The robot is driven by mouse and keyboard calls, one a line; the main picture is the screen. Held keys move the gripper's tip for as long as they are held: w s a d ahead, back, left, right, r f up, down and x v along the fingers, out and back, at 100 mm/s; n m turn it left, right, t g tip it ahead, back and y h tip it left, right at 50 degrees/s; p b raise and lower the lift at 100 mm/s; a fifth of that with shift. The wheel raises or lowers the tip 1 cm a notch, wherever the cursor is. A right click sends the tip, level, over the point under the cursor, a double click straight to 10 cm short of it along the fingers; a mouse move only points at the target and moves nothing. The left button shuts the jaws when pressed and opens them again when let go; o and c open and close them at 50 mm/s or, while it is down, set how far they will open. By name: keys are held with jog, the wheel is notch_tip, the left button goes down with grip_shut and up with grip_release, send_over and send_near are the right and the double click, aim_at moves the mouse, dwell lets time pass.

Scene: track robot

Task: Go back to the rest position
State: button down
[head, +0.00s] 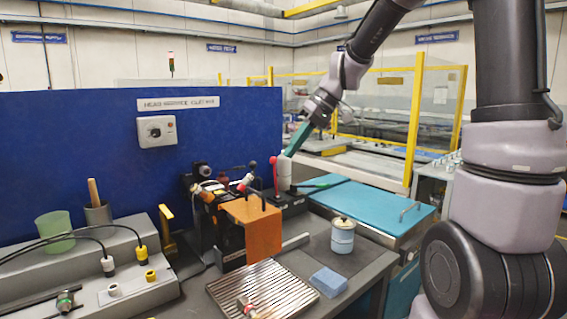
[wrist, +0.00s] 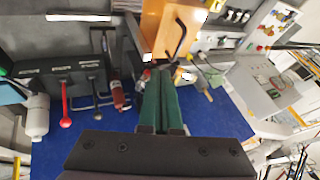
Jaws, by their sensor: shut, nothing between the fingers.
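My gripper (head: 297,139) has green fingers and points down and to the left above the back of the bench in the head view. In the wrist view the two green fingers (wrist: 160,105) lie side by side, shut, with nothing between them. In the head view the fingertips are close above a white cylinder (head: 283,172) beside a red-handled lever; I cannot tell whether they touch it. In the wrist view the fingers reach toward an orange block (wrist: 165,30), which stands on the bench in the head view (head: 252,230). My arm comes down from the upper right.
A blue panel (head: 75,150) stands behind the bench at the left. A ribbed metal tray (head: 262,288), a blue block (head: 328,281) and a light-blue canister (head: 342,238) are at the front. A teal lid (head: 370,207) lies to the right, before a yellow-framed fence (head: 414,120).

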jog(key=s+d+r+m+t+h, duration=0.2)
jog(key=s+d+r+m+t, duration=0.1)
jog(key=s+d+m, duration=0.3)
jog(key=s+d+r+m+t+h, duration=0.2)
jog(key=s+d+m, duration=0.3)
jog(key=s+d, duration=0.4)
jog(key=shift+s+d+r+m+t+h, duration=0.2)
jog(key=shift+s+r+m+t+h, duration=0.2)
jog(key=shift+s+r+t, duration=0.45)
